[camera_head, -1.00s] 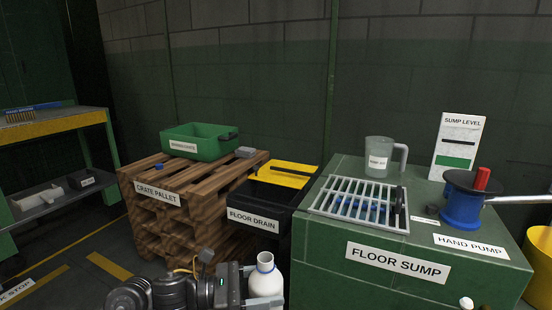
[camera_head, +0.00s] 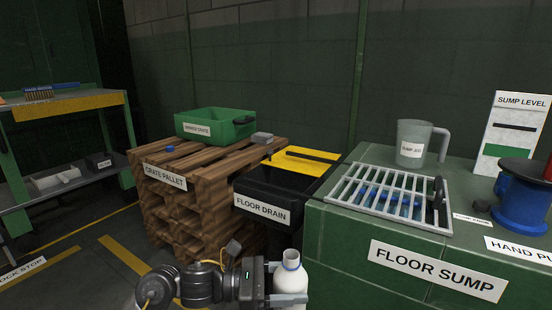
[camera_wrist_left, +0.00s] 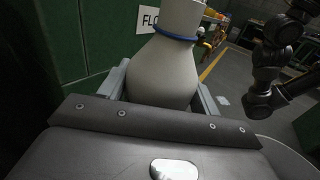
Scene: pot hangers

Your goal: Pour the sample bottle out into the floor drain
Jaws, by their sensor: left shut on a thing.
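The sample bottle (camera_head: 291,281) is white with a blue ring at its neck. It stands upright and uncapped at the bottom of the head view. My left gripper (camera_head: 289,299) is shut on the bottle's body. The left wrist view shows the bottle (camera_wrist_left: 165,72) close up between the fingers of the gripper (camera_wrist_left: 162,95). The floor drain (camera_head: 262,195) is a black box with a yellow part at its back, between the pallet and the green sump. The bottle is in front of the drain, apart from it. My right gripper is not seen in the head view.
The green floor sump (camera_head: 420,265) stands right of the drain, with a grate (camera_head: 390,198), a clear jug (camera_head: 413,145) and a blue hand pump (camera_head: 522,205) on it. A wooden crate pallet (camera_head: 190,195) bearing a green crate (camera_head: 214,124) stands left.

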